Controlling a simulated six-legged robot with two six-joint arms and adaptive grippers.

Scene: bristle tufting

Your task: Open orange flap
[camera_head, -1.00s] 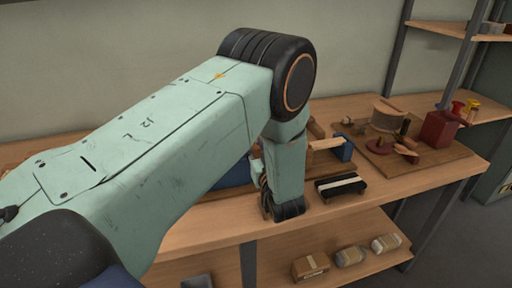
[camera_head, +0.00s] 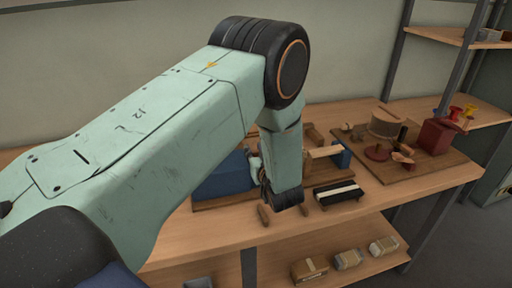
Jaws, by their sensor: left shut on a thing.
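My left arm comes in from the left and bends down over the table. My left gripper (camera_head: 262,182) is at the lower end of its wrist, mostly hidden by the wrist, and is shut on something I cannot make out. It is at the right side of a blue box (camera_head: 224,177) on a wooden board. No orange flap can be clearly told; the arm covers part of this area. My right gripper is not in view.
A black-and-white brush-like block (camera_head: 338,193) lies right of the wrist. A small brown piece (camera_head: 263,215) lies near the front edge. A wooden board (camera_head: 390,177) holds a cylinder (camera_head: 386,124) and a red box (camera_head: 436,136). Packages (camera_head: 310,270) sit on the lower shelf.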

